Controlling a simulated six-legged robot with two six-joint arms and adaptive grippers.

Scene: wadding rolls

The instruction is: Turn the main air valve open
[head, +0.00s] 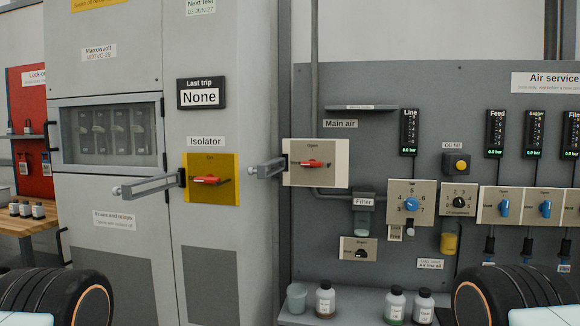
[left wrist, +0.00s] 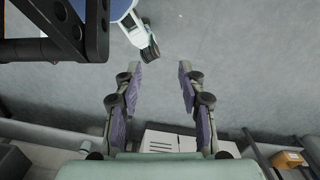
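The main air valve is a red handle (head: 313,163) on a pale square plate (head: 334,177) under the "Main air" label (head: 340,124) in the head view. The handle lies about level, pointing sideways. The small print on the plate is too small to read surely. A grey bar (head: 268,168) sticks out at the plate's left edge. My left gripper (left wrist: 160,67) shows in the left wrist view with its two fingers well apart and nothing between them, above a grey floor. It is not in the head view, and neither is my right gripper.
A similar red isolator handle (head: 207,181) sits on a yellow plate on the grey cabinet, with another grey bar (head: 150,185) projecting left. Blue knobs (head: 411,204) and gauges (head: 408,132) are at right.

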